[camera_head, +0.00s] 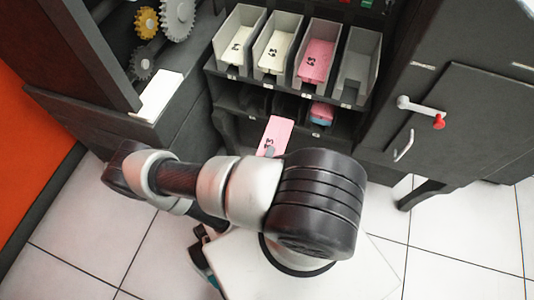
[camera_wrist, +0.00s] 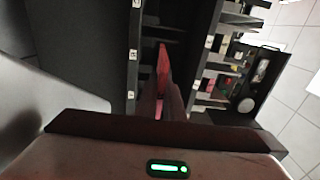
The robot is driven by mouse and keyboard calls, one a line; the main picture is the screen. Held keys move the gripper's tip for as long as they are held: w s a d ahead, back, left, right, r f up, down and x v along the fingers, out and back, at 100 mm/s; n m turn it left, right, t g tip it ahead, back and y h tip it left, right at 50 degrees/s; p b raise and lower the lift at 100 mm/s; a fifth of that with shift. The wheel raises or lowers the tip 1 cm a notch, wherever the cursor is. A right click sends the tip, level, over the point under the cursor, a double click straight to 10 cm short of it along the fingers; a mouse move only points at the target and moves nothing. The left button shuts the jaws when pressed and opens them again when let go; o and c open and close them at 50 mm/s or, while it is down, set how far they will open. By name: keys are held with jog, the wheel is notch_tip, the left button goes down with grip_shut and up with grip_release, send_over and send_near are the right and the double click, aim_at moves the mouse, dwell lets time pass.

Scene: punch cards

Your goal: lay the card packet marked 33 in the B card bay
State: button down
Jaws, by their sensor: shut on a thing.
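A pink card packet (camera_head: 277,134) with dark markings, which look like 33, stands out past my arm in front of the card rack. My gripper (camera_head: 269,152) is mostly hidden behind my arm in the head view. In the wrist view my gripper (camera_wrist: 163,100) is shut on the pink packet (camera_wrist: 163,62), seen edge-on. The rack's upper row has a cream packet (camera_head: 238,46) in the first bay, a cream packet (camera_head: 275,52) in the second and a pink packet (camera_head: 316,60) in the third. The fourth bay (camera_head: 357,72) looks empty. Bay labels are too small to read.
A lower shelf holds a pink and blue packet (camera_head: 321,113); its other bays are dark. A cabinet door (camera_head: 463,125) with a red-tipped handle (camera_head: 438,121) stands right of the rack. Gears (camera_head: 177,18) and a white card (camera_head: 158,96) are at left.

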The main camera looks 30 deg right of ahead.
aim_at(282, 123)
jog(key=shift+d, duration=0.15)
dwell(0.4)
jog(key=shift+b+x, duration=0.75)
jog(key=shift+x, duration=10.3)
jog(key=shift+f, duration=0.15)
jog(key=shift+f, duration=0.85)
jog(key=c, duration=1.9)
grip_release()
jog(key=shift+s+f, duration=0.1)
jog(key=shift+o, duration=0.4)
jog(key=shift+r+p+v, duration=0.15)
jog(key=shift+p+v, duration=0.15)
jog(key=shift+v, duration=0.95)
jog(key=shift+r+p+v, duration=0.2)
jog(key=shift+p+v, duration=0.05)
jog(key=shift+v, duration=1)
jog(key=shift+r+p+v, duration=0.15)
jog(key=shift+p+v, duration=0.15)
jog(key=shift+v, duration=0.9)
